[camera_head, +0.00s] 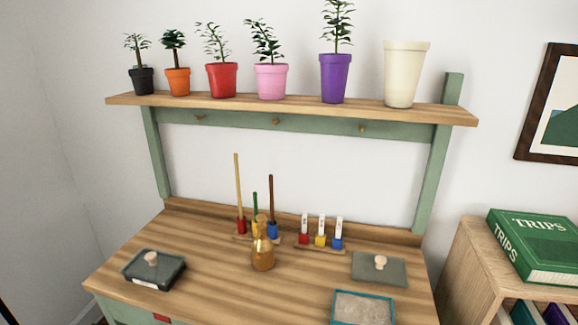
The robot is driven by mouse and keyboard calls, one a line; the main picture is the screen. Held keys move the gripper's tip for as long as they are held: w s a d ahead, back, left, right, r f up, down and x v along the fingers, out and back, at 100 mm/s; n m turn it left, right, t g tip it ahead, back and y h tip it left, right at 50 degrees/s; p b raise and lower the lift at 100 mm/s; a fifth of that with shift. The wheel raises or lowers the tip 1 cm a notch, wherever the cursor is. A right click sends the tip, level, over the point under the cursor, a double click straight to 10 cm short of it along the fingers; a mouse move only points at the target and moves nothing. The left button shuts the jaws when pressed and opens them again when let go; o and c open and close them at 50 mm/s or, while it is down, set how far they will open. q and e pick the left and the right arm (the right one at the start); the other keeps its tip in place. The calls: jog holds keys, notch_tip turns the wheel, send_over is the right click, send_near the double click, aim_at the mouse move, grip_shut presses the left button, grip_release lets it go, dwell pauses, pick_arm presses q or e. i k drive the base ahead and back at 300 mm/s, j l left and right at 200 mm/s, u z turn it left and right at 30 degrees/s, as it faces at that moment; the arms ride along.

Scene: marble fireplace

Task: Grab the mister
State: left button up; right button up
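The mister (263,250) is an amber, bottle-shaped thing with a narrow top.
Several potted plants (222,80) and an empty cream pot (404,75) stand on the upper shelf (300,106). A bookcase (470,265) stands right.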

aim_at(263, 247)
jog(key=j+z, duration=1)
